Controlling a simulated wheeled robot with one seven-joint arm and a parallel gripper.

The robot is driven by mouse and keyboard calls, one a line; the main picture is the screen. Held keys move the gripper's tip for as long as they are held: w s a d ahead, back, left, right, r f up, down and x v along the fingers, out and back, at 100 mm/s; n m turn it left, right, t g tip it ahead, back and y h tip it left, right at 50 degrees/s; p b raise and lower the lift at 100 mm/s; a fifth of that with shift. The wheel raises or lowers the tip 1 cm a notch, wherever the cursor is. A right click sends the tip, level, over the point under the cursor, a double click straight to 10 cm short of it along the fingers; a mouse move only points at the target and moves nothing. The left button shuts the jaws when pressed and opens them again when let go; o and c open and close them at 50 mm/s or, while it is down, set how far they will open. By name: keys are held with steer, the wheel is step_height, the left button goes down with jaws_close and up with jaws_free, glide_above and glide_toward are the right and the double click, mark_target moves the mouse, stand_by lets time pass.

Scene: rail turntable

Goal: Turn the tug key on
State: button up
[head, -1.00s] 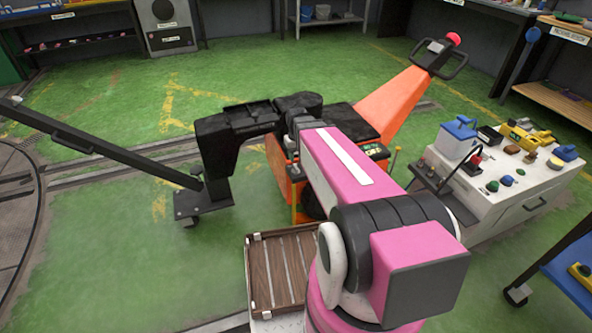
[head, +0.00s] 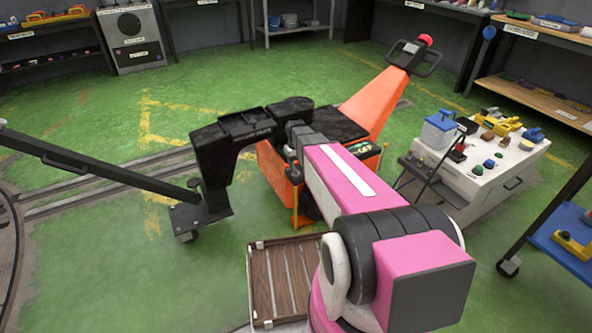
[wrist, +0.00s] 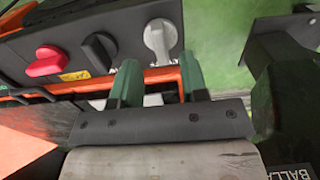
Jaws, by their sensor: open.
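The orange tug (head: 372,103) stands mid-floor, with a tilted steering column and a handle topped by a red knob. In the wrist view its dark control panel (wrist: 125,22) carries a red knob (wrist: 48,61), a black knob (wrist: 99,48) and a light grey key-like knob (wrist: 160,38). Which way the key is set, I cannot tell. My gripper (wrist: 158,63) is open, its two green fingers pointing at the panel. The grey key lies ahead of the gap between the fingertips, and I see no contact. My arm hides the gripper in the head view.
A white cabinet (head: 497,173) with tools and buttons on top stands right of the tug. A blue cart (head: 560,240) is at the right edge. A black tow bar (head: 95,168) runs left. Green floor is open behind and left.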

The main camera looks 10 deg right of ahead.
mark_target(296, 169)
steer(key=shift+f, duration=2)
jaws_close()
